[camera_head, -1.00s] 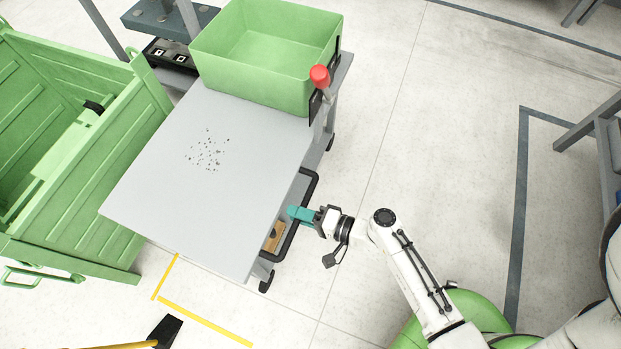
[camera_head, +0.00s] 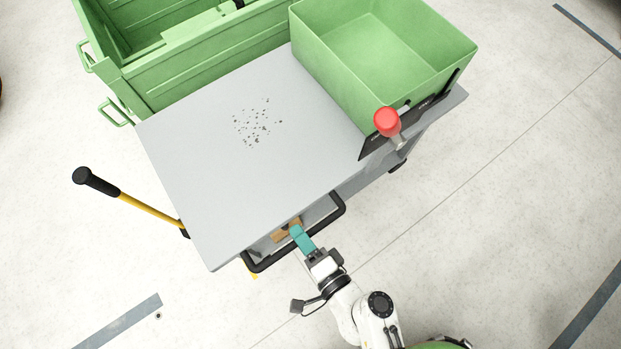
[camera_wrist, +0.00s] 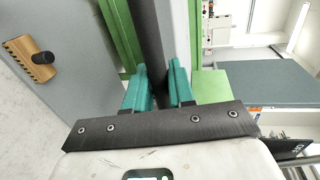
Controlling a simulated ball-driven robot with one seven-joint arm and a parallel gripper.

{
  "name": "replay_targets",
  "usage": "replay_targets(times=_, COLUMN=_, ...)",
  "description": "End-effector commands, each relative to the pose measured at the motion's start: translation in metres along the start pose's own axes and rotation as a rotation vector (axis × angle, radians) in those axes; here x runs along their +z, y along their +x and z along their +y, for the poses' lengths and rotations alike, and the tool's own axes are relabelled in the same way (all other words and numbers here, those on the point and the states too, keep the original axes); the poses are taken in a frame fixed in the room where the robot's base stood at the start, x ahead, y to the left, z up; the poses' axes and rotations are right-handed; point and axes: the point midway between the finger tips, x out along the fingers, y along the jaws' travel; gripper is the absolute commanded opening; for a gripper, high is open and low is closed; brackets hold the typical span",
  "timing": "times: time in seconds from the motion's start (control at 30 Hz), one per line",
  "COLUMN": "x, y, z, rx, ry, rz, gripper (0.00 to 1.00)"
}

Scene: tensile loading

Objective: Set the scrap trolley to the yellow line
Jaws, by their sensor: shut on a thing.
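The scrap trolley has a grey top (camera_head: 200,170), a green bin (camera_head: 400,60) at its right end and a red-knobbed lever (camera_head: 387,122) beside the bin. My gripper (camera_head: 297,235) has its teal fingers closed around the black push handle (camera_head: 335,207) on the trolley's near side. In the wrist view, the fingers (camera_wrist: 158,85) lie on both sides of the dark handle bar (camera_wrist: 150,35). Only a small yellow bit (camera_head: 251,276) of floor marking shows below the trolley's near edge. The rest of the line is out of sight.
A large green crate (camera_head: 180,75) stands close behind the trolley. A yellow pole with a black grip (camera_head: 95,182) sticks out at the left. A wooden brush (camera_wrist: 30,60) shows in the wrist view, below the top. The floor at right is clear.

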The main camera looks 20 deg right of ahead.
Motion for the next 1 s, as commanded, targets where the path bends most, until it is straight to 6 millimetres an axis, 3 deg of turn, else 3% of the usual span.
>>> replay_targets(times=0.37, x=0.001, y=-0.001, z=0.002, rx=0.004, ry=-0.001, rz=0.004, gripper=0.00)
replay_targets(times=0.4, x=0.000, y=0.000, z=0.002, rx=0.004, ry=-0.001, rz=0.005, gripper=0.26)
replay_targets(times=0.57, x=0.000, y=0.000, z=0.001, rx=0.003, ry=-0.001, rz=0.004, gripper=0.41)
replay_targets(times=0.83, x=0.001, y=-0.001, z=0.001, rx=0.001, ry=-0.001, rz=0.003, gripper=0.42)
replay_targets(times=1.0, x=0.001, y=-0.018, z=0.002, rx=0.003, ry=0.001, rz=0.004, gripper=0.42)
